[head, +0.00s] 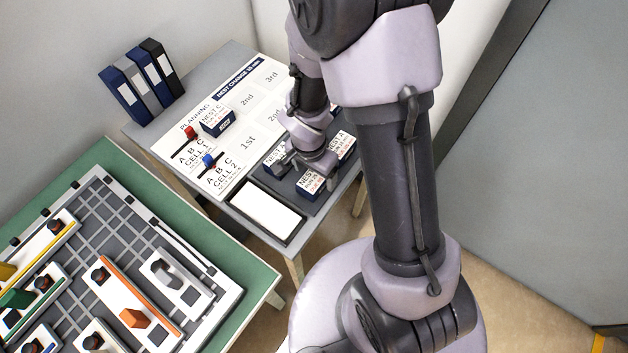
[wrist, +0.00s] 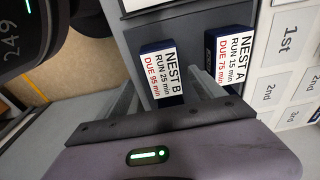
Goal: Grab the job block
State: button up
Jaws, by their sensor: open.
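Blue job blocks with white labels lie on a dark tray (head: 240,217) on the desk. In the wrist view one block reads NEST B, RUN 25 min, DUE 95 min (wrist: 165,73). Beside it on the right is a block reading NEST A, RUN 15 min, DUE 75 min (wrist: 231,56). My gripper (wrist: 163,80) is open, with its two fingers reaching to either side of the NEST B block; I cannot tell whether they touch it. In the head view my gripper (head: 306,162) is low among the tray's blocks (head: 311,181) and partly hides them.
A NEST C block (head: 215,122) stands on the white planning board (head: 250,98), near a red peg (head: 191,131) and a blue peg (head: 208,159). A white card (head: 264,211) lies at the tray's front. Binders (head: 143,80) stand at the back left. A green bench (head: 255,275) with fixtures is at lower left.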

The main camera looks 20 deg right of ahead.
aim_at(314, 178)
jog(key=f, duration=0.2)
jog(key=w+f+b, duration=0.1)
jog(key=f, duration=0.1)
jog(key=shift+d+f+b, duration=0.1)
jog(key=shift+f+b, duration=0.1)
jog(key=shift+b, duration=0.1)
jog(key=shift+s+r, duration=0.1)
jog(key=shift+f+b, duration=0.25)
jog(key=shift+b, duration=0.2)
jog(key=c, duration=1.6)
jog(key=shift+r, duration=0.1)
